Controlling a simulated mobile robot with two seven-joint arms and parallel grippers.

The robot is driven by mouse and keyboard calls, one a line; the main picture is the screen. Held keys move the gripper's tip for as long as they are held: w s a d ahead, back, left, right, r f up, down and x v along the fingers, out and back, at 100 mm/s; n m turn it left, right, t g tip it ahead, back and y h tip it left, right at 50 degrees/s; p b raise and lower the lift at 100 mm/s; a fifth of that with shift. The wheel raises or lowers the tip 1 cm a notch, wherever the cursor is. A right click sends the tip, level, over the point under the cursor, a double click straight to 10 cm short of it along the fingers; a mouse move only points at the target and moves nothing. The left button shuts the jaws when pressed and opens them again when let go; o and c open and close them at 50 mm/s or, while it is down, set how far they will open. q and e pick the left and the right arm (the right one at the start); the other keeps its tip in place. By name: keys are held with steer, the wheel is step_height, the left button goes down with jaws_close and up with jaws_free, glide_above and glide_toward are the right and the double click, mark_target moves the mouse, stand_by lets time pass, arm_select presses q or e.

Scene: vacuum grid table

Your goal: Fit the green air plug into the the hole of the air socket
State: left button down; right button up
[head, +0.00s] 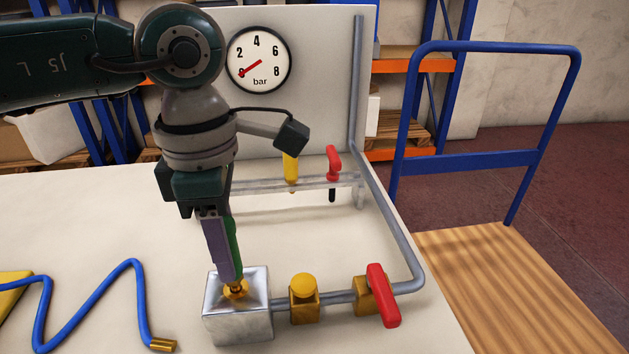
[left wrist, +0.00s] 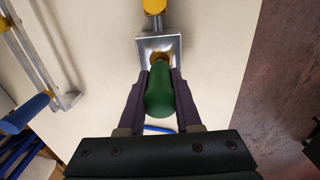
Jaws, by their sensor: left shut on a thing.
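The green air plug (left wrist: 160,92) is held between the two fingers of my left gripper (left wrist: 160,85). In the head view the left gripper (head: 229,270) points down over the air socket, and a green strip of the plug (head: 233,240) shows beside the finger. The air socket is a silver metal block (head: 238,318) with a brass fitting (head: 236,291) on top. The plug's lower end is at the brass fitting; the fingers hide how far in it sits. The socket also shows in the left wrist view (left wrist: 146,45). My right gripper is not in view.
A grey pipe (head: 335,297) runs right from the block through a brass valve with a yellow knob (head: 303,284) and a red-handled valve (head: 382,295). A blue hose (head: 95,305) lies at the left. A gauge (head: 259,60) stands behind. A blue trolley (head: 480,160) is at the right.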

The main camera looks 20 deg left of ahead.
arm_select(q)
steer(key=shift+f+b, duration=0.9)
steer(key=shift+f, duration=0.05)
steer(key=c, duration=0.5)
jaws_free()
step_height(320, 180, up, 10)
stand_by(0.4)
